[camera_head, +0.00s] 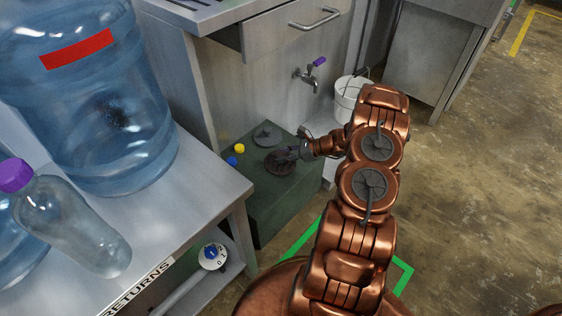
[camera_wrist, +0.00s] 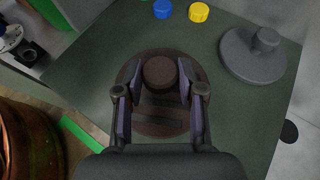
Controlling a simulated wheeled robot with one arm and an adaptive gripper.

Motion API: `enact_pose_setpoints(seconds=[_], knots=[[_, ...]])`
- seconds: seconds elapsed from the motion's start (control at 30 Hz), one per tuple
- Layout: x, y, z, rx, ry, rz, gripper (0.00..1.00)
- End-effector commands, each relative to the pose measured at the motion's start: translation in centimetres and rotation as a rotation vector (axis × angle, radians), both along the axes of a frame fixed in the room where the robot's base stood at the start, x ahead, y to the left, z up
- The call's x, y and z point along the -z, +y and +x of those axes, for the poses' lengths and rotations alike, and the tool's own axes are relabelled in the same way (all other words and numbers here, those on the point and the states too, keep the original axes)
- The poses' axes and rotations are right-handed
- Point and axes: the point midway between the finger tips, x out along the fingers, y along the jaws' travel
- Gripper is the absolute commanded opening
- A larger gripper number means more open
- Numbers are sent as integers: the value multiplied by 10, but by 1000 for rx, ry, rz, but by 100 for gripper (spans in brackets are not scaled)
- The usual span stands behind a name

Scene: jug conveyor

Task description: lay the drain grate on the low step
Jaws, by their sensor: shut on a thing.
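The drain grate, a dark brown round disc with slots and a round knob, shows in the wrist view (camera_wrist: 160,122) and in the head view (camera_head: 281,167). My gripper (camera_wrist: 158,78) is shut on its knob, one finger on each side; in the head view my gripper (camera_head: 303,151) reaches in from the right. The grate lies flat over the top of the dark green low step (camera_head: 290,205), which also fills much of the wrist view (camera_wrist: 85,65). I cannot tell whether the grate touches the step or hangs just above it.
A grey knobbed disc (camera_wrist: 252,55), a blue cap (camera_wrist: 162,9) and a yellow cap (camera_wrist: 199,12) lie on the step. A tap (camera_head: 308,78) sticks out above it, with a white bucket (camera_head: 349,100) behind. A metal table (camera_head: 190,190) with large jugs stands left.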

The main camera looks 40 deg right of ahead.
Motion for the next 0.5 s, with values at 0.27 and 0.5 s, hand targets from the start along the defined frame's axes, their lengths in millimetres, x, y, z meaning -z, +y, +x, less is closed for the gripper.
enact_pose_setpoints(seconds=[0.27, 0.5], knots=[[13, 3, 9, 2, 0, 2, 0], [36, 3, 10, 1, -2, 1, 0]])
